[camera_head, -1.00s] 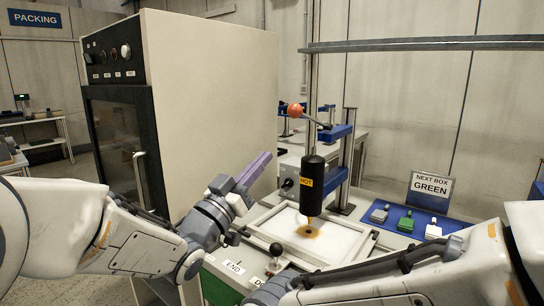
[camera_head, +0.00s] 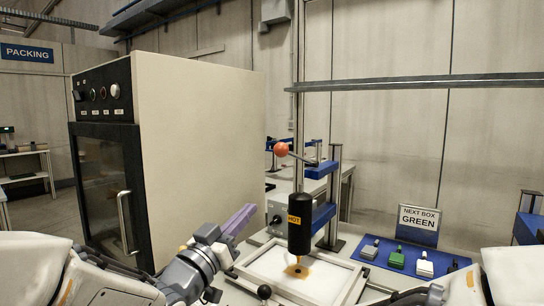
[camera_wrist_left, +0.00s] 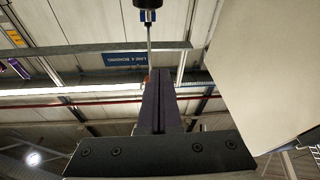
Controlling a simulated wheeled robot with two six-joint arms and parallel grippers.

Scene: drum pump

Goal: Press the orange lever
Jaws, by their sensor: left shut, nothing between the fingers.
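The orange lever is a thin rod with an orange ball (camera_head: 281,149) at its left end, on top of the pump stand in the head view. Below it hangs a black cylinder (camera_head: 299,228) with a yellow HOT label, its nozzle over a pale tray (camera_head: 258,262). My left gripper (camera_head: 246,213) has purple fingers shut with nothing between them. It is below and left of the orange ball in the picture, apart from it. The shut fingers also show in the left wrist view (camera_wrist_left: 159,100), pointing up toward the ceiling. My right gripper is out of view; only part of that arm shows.
A tall cream cabinet (camera_head: 200,150) stands left of the pump. A black-knobbed handle (camera_head: 264,292) is at the tray's front. To the right are a blue mat (camera_head: 375,240) with small blocks and a NEXT BOX GREEN sign (camera_head: 418,224). A metal rail (camera_head: 420,82) crosses above.

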